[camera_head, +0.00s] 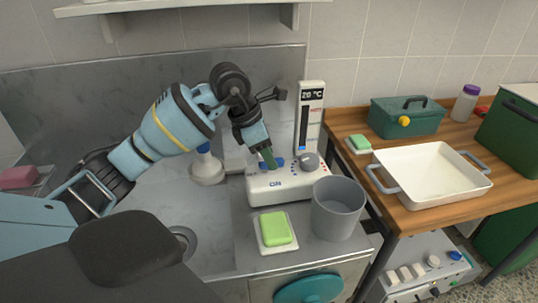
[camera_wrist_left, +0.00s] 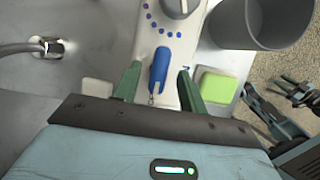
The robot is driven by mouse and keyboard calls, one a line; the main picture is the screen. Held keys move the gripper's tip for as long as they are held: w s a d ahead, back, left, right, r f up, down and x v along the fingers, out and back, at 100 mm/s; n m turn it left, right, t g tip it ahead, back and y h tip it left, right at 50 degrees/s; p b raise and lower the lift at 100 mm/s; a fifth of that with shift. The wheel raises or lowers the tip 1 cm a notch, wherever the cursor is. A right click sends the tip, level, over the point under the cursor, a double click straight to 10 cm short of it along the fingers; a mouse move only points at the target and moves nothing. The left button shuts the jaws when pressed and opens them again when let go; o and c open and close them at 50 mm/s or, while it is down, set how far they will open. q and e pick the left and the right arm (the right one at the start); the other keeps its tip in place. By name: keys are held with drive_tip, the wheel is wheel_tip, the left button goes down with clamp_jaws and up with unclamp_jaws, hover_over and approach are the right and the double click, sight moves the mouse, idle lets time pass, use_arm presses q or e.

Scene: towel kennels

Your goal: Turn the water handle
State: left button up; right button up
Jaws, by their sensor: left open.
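The blue water handle (camera_wrist_left: 158,68) sits on a white control panel (camera_head: 286,184), which bears the word ON, a grey round knob (camera_head: 309,161) and blue and red dots. My left gripper (camera_head: 269,160) reaches down onto the panel from above. In the left wrist view my left gripper (camera_wrist_left: 159,72) is open, with one green finger on each side of the handle. I see narrow gaps between the fingers and the handle. In the head view the fingers partly hide the handle.
A grey bucket (camera_head: 338,210) and a green soap bar (camera_head: 276,229) on a white dish stand in front of the panel. A display column (camera_head: 311,112) reading 20 °C rises behind. A wooden table (camera_head: 425,215) at right carries a white tray (camera_head: 468,186) and a green box (camera_head: 407,122).

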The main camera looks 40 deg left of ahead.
use_arm(q)
drive_tip(key=shift+d+f, duration=0.1)
drive_tip(key=shift+f, duration=0.2)
drive_tip(key=shift+w+f, duration=0.15)
clamp_jaws()
use_arm(e)
drive_tip(key=shift+w+r, duration=0.1)
drive_tip(key=shift+w, duration=0.1)
